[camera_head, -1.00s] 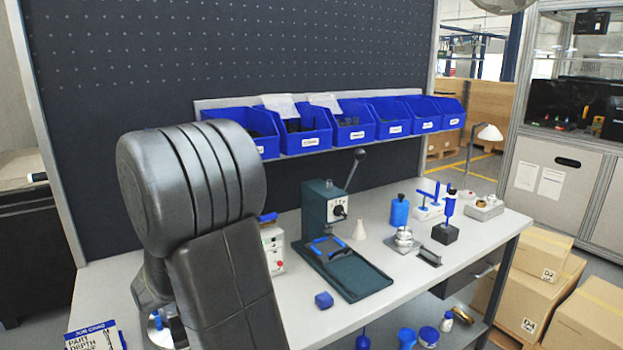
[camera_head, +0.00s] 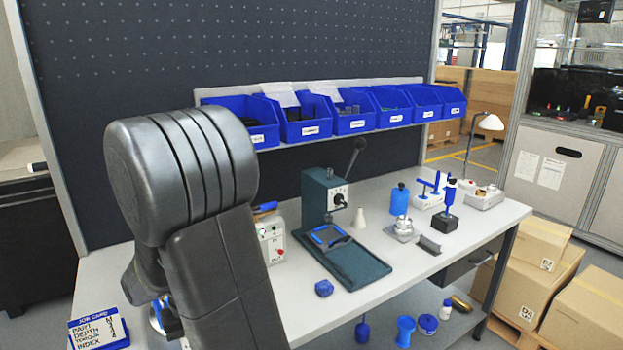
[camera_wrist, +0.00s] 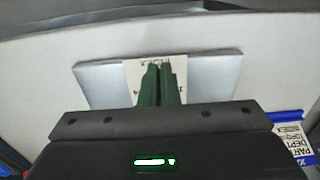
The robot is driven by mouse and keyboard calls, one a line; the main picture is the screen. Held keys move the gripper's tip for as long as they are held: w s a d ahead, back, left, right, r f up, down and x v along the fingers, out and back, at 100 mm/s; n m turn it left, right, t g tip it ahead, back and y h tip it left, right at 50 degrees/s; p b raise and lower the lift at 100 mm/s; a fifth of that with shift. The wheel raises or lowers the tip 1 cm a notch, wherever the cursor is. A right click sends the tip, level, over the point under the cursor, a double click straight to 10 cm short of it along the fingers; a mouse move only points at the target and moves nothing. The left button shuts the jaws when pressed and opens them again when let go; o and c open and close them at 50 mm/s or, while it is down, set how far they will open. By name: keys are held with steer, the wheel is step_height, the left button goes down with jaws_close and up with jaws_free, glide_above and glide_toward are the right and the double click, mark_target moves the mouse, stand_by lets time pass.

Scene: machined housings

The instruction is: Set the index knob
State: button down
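In the wrist view my gripper (camera_wrist: 159,72) has its two dark green fingers close together, with nothing visible between them. The fingers cover the middle of a cream label (camera_wrist: 132,70) that seems to read INDEX. The label is on a pale grey-blue plate (camera_wrist: 215,78) beyond the fingertips. I cannot make out an index knob there, and I cannot tell whether the fingers touch the plate. In the head view my arm hides the gripper. A blue and white job card (camera_head: 98,330) at the lower left lists PART, DEPTH, TORQUE and INDEX. Its edge also shows in the wrist view (camera_wrist: 292,135).
A dark green press (camera_head: 325,200) with a lever and small black dial stands mid-bench. A white box (camera_head: 271,243) with a red button is left of it. Blue bins (camera_head: 305,130) line the shelf behind.

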steer(key=shift+w+a+r, duration=0.15)
steer(key=shift+a, duration=0.55)
steer(key=shift+d, duration=0.1)
steer(key=shift+s, duration=0.45)
step_height(320, 180, up, 6)
steer(key=p, duration=0.4)
steer(key=shift+d+p, duration=0.1)
steer(key=shift+p, duration=0.25)
